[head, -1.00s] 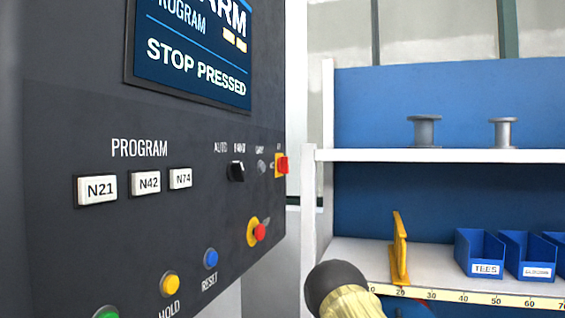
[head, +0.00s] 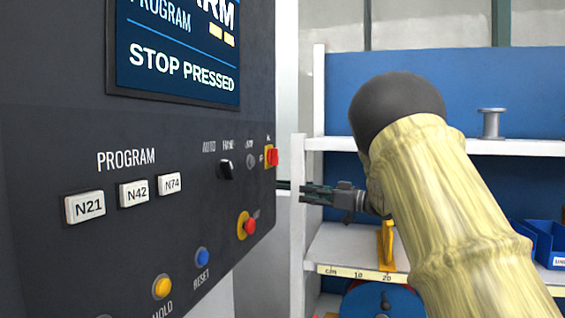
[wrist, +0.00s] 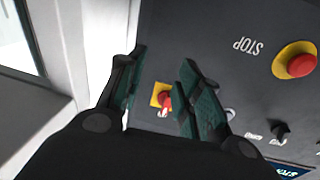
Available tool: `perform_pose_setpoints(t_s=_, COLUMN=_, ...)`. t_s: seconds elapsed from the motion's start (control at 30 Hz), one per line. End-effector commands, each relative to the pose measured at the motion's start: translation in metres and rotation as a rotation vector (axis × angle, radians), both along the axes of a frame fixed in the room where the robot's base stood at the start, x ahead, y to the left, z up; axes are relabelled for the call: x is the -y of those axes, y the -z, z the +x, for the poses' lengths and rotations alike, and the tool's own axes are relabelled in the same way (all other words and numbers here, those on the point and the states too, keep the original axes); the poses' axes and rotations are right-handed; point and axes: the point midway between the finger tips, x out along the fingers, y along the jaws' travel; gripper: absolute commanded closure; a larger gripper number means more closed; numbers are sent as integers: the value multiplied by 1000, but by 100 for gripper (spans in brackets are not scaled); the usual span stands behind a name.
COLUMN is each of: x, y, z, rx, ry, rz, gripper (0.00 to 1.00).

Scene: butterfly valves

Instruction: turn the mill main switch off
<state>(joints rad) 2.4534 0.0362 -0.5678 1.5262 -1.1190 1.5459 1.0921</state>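The main switch, a red handle on a yellow plate, sits at the right edge of the dark control panel in the head view (head: 271,157). In the wrist view the main switch (wrist: 164,99) shows between my two fingers, with its red handle pointing down in that picture. My gripper (head: 287,186) is at the panel's right edge, slightly below the switch in the head view. In the wrist view my gripper (wrist: 163,58) is open, with nothing between the pads that I can see touching them. Whether it is level with the handle in depth I cannot tell.
A red emergency stop (head: 248,225) on yellow sits below the switch. A black selector knob (head: 227,169) is left of it. The screen (head: 180,60) reads STOP PRESSED. A shelf (head: 345,245) with blue bins and a yellow part (head: 386,246) stands right, behind my arm.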

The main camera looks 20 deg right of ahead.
Motion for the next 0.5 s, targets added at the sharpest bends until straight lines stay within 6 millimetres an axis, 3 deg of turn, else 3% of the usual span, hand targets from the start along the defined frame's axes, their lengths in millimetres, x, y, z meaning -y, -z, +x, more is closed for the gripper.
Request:
perform_pose_setpoints(t_s=0.03, x=2, y=-36, z=-7, rx=17, ry=-36, rz=-19, gripper=65)
perform_pose_setpoints(t_s=0.1, x=4, y=-70, z=-17, rx=23, ry=-80, rz=-41, gripper=65)
perform_pose_setpoints(t_s=0.2, x=5, y=-102, z=-28, rx=24, ry=-121, rz=-65, gripper=65)
perform_pose_setpoints(t_s=0.3, x=5, y=-116, z=-34, rx=21, ry=-140, rz=-77, gripper=65)
perform_pose_setpoints(t_s=0.5, x=-8, y=-120, z=-26, rx=19, ry=-145, rz=-80, gripper=65)
